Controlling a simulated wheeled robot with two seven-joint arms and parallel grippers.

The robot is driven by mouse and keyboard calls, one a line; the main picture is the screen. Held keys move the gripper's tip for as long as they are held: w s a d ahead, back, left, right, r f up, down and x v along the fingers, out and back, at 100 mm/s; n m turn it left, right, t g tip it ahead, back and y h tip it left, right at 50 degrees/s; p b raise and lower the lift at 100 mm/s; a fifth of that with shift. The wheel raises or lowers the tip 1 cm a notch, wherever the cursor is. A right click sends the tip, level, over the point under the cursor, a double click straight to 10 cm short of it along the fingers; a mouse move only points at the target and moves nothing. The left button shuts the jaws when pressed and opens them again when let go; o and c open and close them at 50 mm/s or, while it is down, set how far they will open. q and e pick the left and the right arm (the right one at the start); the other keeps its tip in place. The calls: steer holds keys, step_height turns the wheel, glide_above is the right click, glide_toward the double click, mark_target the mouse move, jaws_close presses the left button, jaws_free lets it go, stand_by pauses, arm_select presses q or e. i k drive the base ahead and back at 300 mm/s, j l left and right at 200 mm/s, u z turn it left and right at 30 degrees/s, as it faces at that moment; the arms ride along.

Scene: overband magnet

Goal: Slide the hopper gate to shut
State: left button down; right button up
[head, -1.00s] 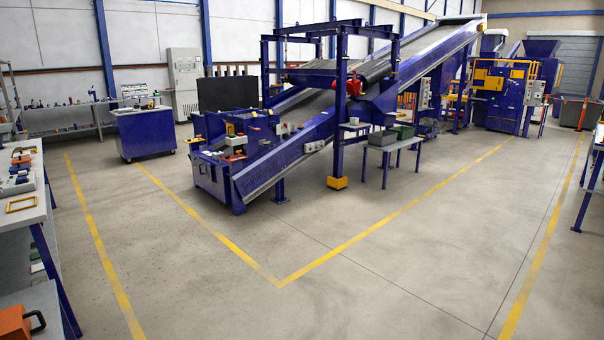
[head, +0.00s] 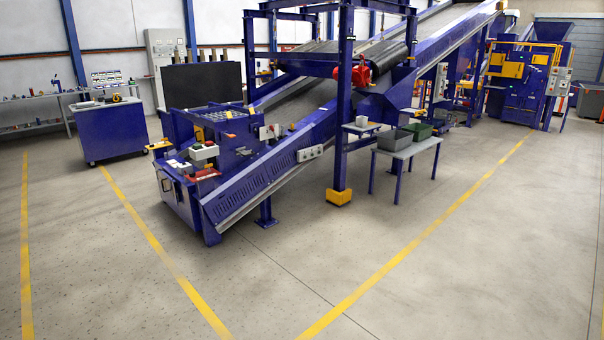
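A blue box-like feed unit with a grated top (head: 225,118) stands at the low end of the inclined conveyor (head: 285,152). A funnel-shaped blue hopper (head: 553,30) sits on top of the blue machine (head: 522,85) at the far right. I cannot make out which part is the hopper gate, or whether it is open or shut. Both of my grippers are out of view.
A small table (head: 408,150) with grey and green bins stands right of the conveyor frame post (head: 344,120). A blue cabinet (head: 110,130) stands at the left. The concrete floor (head: 270,275) in front, with yellow lines, is clear.

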mark_target(243, 153)
steer(key=i, duration=3.2)
